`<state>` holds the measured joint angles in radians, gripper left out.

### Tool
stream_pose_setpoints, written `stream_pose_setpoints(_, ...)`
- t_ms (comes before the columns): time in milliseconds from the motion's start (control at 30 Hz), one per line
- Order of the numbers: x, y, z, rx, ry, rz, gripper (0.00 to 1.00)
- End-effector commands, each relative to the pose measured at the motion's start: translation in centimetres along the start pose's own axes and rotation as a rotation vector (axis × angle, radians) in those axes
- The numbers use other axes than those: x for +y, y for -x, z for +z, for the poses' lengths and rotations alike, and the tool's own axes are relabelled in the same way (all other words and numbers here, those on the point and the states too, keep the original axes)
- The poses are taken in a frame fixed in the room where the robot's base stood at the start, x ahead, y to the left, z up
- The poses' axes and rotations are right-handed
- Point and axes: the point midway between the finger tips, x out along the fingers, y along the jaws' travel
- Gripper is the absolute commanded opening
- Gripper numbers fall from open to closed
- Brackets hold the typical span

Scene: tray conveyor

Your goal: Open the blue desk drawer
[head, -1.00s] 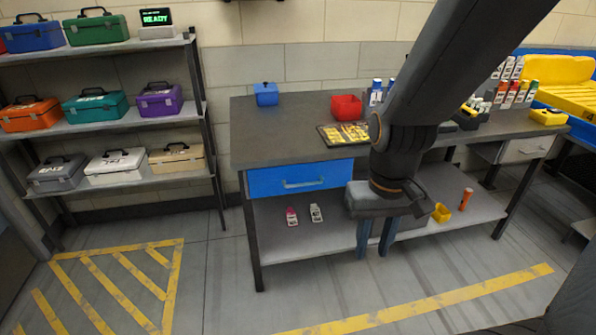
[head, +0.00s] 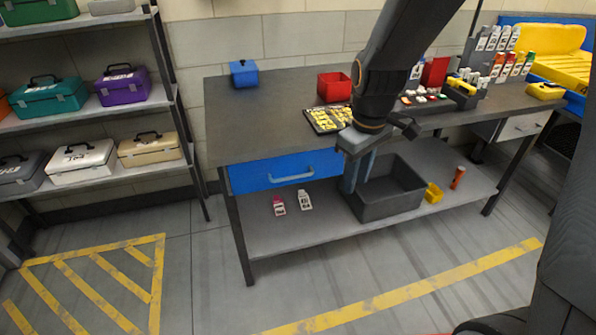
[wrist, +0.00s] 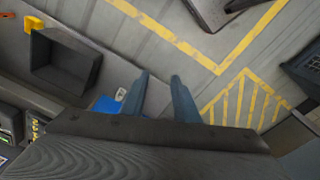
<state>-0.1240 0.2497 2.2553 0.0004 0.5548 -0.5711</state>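The blue desk drawer (head: 255,176) is in the front of the grey desk (head: 270,125), on the left, and looks closed flush. Its lighter blue handle (head: 292,177) runs across the front. My gripper (head: 357,178) points down to the right of the drawer, in front of the desk's edge, apart from the handle. In the wrist view my gripper's two fingers (wrist: 162,95) stand apart with nothing between them. A bit of the blue drawer (wrist: 106,104) shows beside the left finger there.
Below, the shelf holds a grey bin (head: 395,190), two small bottles (head: 293,203) and a yellow cup (head: 433,193). A black tray of yellow pieces (head: 330,119) and a red bin (head: 334,87) stand on the desktop. The floor in front is clear.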

Motion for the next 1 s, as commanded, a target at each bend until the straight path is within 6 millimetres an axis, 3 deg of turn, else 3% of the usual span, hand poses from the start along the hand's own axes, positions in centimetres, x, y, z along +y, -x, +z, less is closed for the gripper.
stream_pose_setpoints(33, 0.4, -1.2, -3.2, 0.009, 0.143, 0.004, 0.28)
stream_pose_setpoints(200, 1.1, -4.1, -12.8, 0.044, 0.634, 0.035, 0.28)
stream_pose_setpoints(300, 0.8, -5.7, -17.1, 0.058, 0.864, 0.054, 0.28)
stream_pose_setpoints(400, 0.4, -6.9, -19.9, 0.067, 1.025, 0.07, 0.28)
stream_pose_setpoints(600, 0.0, -8.0, -22.2, 0.073, 1.158, 0.084, 0.28)
stream_pose_setpoints(1000, 0.1, -13.3, -22.7, 0.072, 1.164, 0.084, 0.28)
